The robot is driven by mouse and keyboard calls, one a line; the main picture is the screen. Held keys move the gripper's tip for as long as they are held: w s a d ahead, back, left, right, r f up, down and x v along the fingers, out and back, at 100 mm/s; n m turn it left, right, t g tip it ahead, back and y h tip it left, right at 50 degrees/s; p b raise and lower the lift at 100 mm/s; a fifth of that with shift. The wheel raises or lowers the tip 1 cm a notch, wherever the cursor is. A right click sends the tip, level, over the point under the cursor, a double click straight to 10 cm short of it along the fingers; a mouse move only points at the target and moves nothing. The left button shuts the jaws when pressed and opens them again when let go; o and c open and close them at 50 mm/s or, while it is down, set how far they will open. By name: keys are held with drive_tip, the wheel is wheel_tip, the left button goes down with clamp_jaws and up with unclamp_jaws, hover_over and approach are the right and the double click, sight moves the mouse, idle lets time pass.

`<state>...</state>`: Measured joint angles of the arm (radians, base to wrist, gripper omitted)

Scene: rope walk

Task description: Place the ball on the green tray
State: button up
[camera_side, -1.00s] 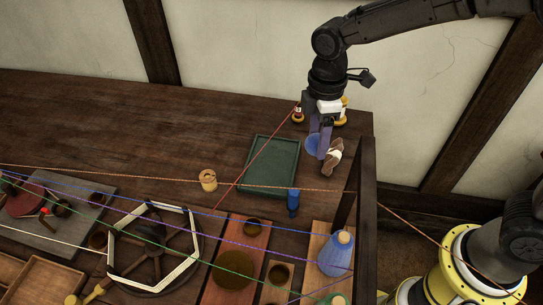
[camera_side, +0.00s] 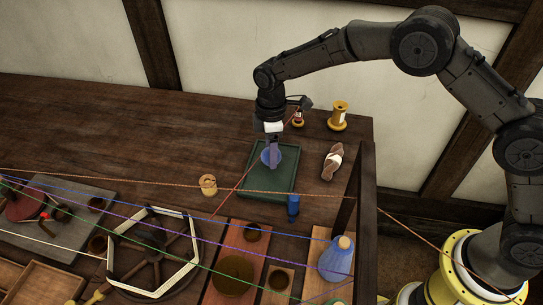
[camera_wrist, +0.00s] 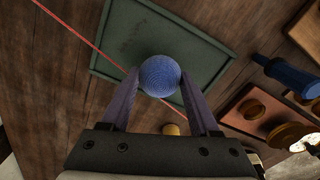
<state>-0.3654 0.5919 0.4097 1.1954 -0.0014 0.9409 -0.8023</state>
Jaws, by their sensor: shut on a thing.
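The ball (camera_wrist: 160,76) is blue and round, and my gripper (camera_wrist: 160,88) is shut on it, one finger on each side. In the side view the ball (camera_side: 268,158) shows partly behind my gripper (camera_side: 272,155), over the green tray (camera_side: 286,182). The tray is a shallow rectangle with a raised rim, and it also shows in the wrist view (camera_wrist: 213,68) behind the ball. I cannot tell whether the ball touches the tray floor or is just above it.
A brown-and-white bundle (camera_side: 333,162) lies right of the tray. A yellow spool (camera_side: 339,116) stands behind it. A blue bottle-like piece (camera_side: 293,207) and a pale wooden piece (camera_side: 208,184) are near the tray's front. Coloured cords stretch across the front. The table's back left is clear.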

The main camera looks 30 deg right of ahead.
drive_tip(key=shift+f, duration=1.1)
drive_tip(key=shift+f, duration=0.15)
drive_tip(key=o, duration=1.4)
drive_tip(key=shift+c, duration=0.2)
